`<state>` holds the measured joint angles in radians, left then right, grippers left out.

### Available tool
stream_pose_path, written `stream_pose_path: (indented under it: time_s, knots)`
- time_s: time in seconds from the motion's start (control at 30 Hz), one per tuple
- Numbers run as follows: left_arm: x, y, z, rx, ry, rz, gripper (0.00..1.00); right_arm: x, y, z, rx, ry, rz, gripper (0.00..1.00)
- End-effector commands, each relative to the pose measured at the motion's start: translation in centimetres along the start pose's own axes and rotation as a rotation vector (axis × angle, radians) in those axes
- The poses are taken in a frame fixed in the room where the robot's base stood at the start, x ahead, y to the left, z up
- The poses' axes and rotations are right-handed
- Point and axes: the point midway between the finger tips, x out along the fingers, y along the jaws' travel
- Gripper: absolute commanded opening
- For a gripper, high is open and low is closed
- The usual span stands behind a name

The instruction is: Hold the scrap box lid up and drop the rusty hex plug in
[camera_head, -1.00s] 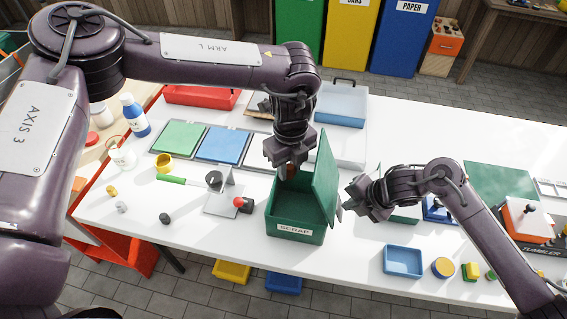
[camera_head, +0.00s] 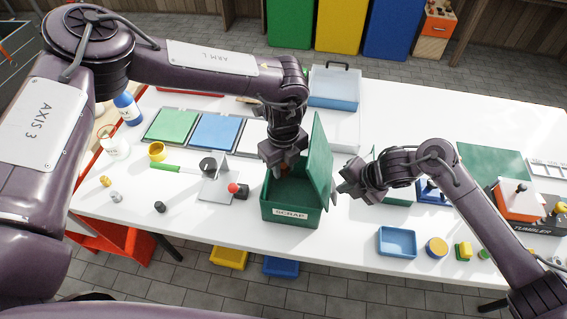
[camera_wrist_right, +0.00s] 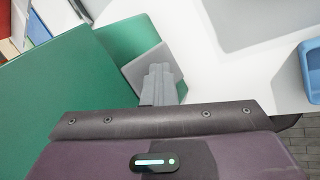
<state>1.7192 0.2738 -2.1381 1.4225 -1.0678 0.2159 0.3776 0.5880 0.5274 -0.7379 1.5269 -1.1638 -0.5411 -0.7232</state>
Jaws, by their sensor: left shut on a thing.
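The green scrap box (camera_head: 291,214) stands on the white bench top with its label facing the front. Its green lid (camera_head: 320,160) stands up, nearly upright, on the right side. The lid also fills the left of the right wrist view (camera_wrist_right: 70,105). My left gripper (camera_head: 284,165) points down at the box opening, shut on the rusty hex plug, of which only a small brownish bit (camera_head: 284,169) shows. My right gripper (camera_head: 338,190) is just right of the lid. In the right wrist view its fingers (camera_wrist_right: 160,84) are together beside the lid; contact is unclear.
Left of the box stand a grey holder with a red-tipped piece (camera_head: 235,189) and a green-handled tool (camera_head: 168,167). A blue tray (camera_head: 397,242) and small coloured parts lie front right. The bench front edge is close before the box.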

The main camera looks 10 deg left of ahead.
Motion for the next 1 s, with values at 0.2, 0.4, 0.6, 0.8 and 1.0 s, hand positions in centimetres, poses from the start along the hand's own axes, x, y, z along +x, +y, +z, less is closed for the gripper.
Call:
stream_pose_path:
  time_s: [0.2, 0.4, 0.6, 0.8, 1.0]
  knots:
    - [0.0, 0.0, 0.0, 0.000, 0.000, 0.000, 0.49, 0.0, 0.1, -0.1, -0.001, 0.001, 0.003, 0.00]
    - [0.0, 0.0, 0.0, 0.000, 0.000, 0.000, 0.51, 0.0, 0.1, -0.1, -0.001, 0.001, 0.003, 0.00]
    - [-0.9, -0.1, 0.0, 0.000, 0.000, -0.002, 0.51, 0.0, 0.1, -0.1, -0.001, 0.001, 0.003, 0.00]
    - [-4.6, -0.1, 0.0, 0.000, 0.000, -0.004, 0.51, 0.0, 0.1, -0.1, -0.001, 0.001, 0.003, 0.00]
    - [-8.8, -0.1, 0.0, 0.000, -0.001, -0.002, 0.51, 0.0, 0.1, -0.1, -0.001, 0.001, 0.003, 0.00]
